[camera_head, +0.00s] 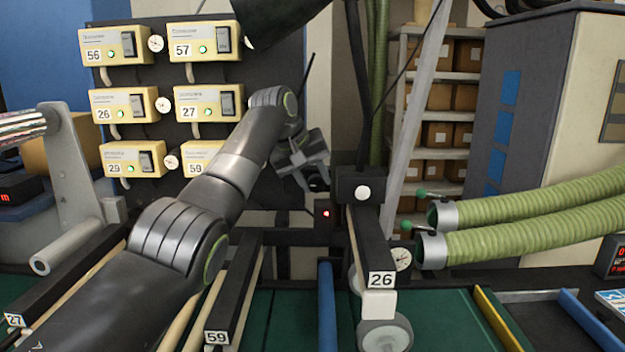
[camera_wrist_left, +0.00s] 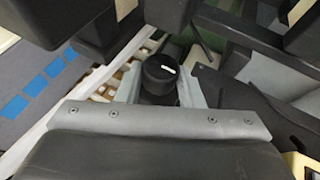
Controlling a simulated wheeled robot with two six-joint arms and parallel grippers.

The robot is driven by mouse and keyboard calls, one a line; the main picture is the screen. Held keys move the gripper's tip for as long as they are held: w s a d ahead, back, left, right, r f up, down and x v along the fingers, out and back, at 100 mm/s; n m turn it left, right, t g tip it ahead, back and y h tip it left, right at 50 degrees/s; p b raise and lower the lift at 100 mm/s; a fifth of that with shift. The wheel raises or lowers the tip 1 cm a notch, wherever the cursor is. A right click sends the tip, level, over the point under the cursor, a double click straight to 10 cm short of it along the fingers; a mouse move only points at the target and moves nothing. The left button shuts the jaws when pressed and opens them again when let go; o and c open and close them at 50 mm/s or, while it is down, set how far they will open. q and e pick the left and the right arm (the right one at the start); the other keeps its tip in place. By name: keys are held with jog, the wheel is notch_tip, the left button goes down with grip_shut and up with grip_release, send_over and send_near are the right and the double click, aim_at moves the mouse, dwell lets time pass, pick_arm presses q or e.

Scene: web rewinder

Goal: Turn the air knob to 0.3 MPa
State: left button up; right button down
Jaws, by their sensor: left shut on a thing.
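My left gripper (camera_head: 310,172) is near the middle of the head view, at the end of my arm from the lower left. In the left wrist view, a round black knob (camera_wrist_left: 159,72) with a short white mark on its face sits between the two grey fingers of the gripper (camera_wrist_left: 162,88), which is shut on it. The white mark is tilted slightly off horizontal in that view. In the head view the knob is hard to make out at the fingers. A dial gauge (camera_head: 402,258) is to the lower right; its reading is too small to tell. My right gripper is not in view.
Yellow control boxes (camera_head: 205,43) with small gauges are on a dark panel behind my arm. A post numbered 26 (camera_head: 380,280) with a roller stands right of the gripper. Two green hoses (camera_head: 530,225) come in from the right. A small red light (camera_head: 326,213) is below the gripper.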

pick_arm(q)
jog(key=shift+y, duration=0.5)
jog(key=o, duration=1)
jog(key=shift+s+r+b, duration=0.1)
jog(key=shift+r+b, duration=0.15)
jog(key=shift+b, duration=0.05)
jog(key=b+v, duration=0.2)
jog(key=v, duration=1.5)
jog(key=shift+b, duration=0.3)
